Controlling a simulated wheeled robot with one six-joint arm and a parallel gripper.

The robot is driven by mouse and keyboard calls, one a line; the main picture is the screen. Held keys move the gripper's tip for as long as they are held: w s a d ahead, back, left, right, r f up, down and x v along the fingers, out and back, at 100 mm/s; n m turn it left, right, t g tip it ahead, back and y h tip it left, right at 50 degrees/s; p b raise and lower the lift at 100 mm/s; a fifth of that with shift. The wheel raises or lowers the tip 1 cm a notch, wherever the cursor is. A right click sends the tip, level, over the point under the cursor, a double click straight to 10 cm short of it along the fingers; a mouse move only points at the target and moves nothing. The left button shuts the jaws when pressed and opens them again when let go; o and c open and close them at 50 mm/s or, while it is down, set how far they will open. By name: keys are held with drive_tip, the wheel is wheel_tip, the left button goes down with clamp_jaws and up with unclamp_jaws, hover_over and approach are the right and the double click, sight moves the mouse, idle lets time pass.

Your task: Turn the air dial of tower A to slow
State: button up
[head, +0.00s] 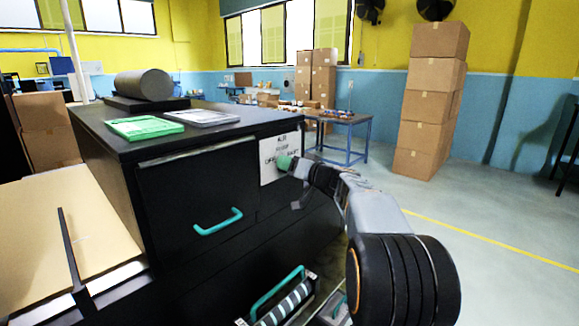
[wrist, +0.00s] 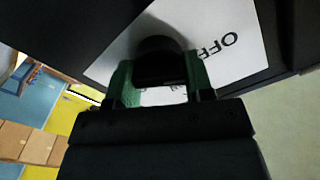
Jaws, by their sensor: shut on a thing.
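The air dial (wrist: 160,55) is a dark round knob on a white label plate (wrist: 222,48) with "OFF" printed on it, seen upside down in the wrist view. My gripper (wrist: 160,76) is shut on the dial, with a green-padded finger on each side. In the head view my gripper (head: 286,163) reaches the white label (head: 268,160) on the right part of the black cabinet front (head: 200,190). The dial is hidden behind the fingers there. Which setting the dial points to cannot be told.
A teal drawer handle (head: 218,222) sticks out left of the label. A green pad (head: 145,128), a grey pad (head: 202,117) and a grey roll (head: 143,84) lie on the cabinet top. Below, a unit with a teal handle (head: 278,292) juts out. Open floor lies right.

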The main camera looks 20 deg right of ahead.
drive_tip(key=shift+c, duration=1)
drive_tip(key=shift+f+b, duration=0.1)
drive_tip(key=shift+b, duration=0.25)
drive_tip(key=shift+f+m+b, duration=0.15)
drive_tip(key=shift+m+b, duration=0.7)
drive_tip(key=shift+m, duration=0.35)
drive_tip(key=shift+d+m+b, duration=0.1)
drive_tip(key=shift+m+b, duration=0.45)
drive_tip(key=shift+m, duration=0.35)
drive_tip(key=m+b, duration=0.1)
drive_tip(key=m, duration=0.2)
drive_tip(key=shift+m, duration=2.4)
